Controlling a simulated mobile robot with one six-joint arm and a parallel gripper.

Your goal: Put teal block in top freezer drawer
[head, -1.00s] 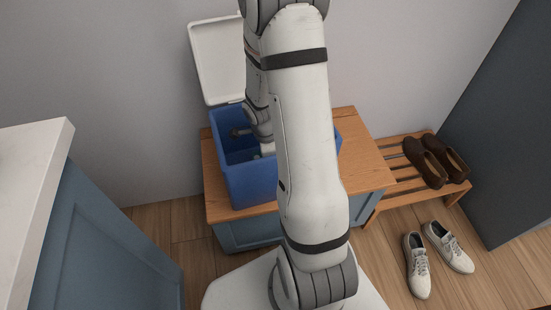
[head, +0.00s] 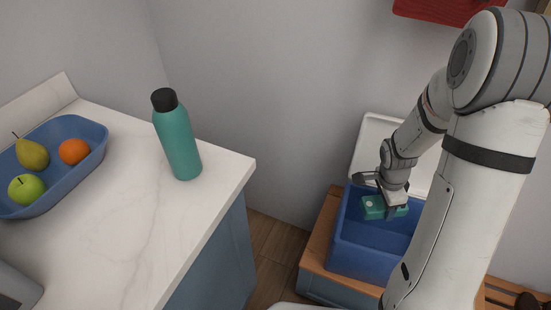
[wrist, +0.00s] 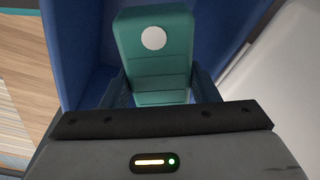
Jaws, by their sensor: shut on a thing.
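The teal block (head: 376,207) has a white round spot on one face. It is in my gripper (head: 392,206), which is shut on it at the mouth of the blue cooler box. In the wrist view the teal block (wrist: 155,55) stands between the two fingers of my gripper (wrist: 160,92), with blue box walls behind it. No freezer drawer can be made out in these frames.
The blue box (head: 375,249) has its white lid (head: 376,135) open and stands on a wooden-topped cabinet (head: 317,250). At left, a marble counter (head: 130,215) holds a teal bottle (head: 178,140) and a blue fruit tray (head: 92,132). A red object (head: 450,10) is on the wall.

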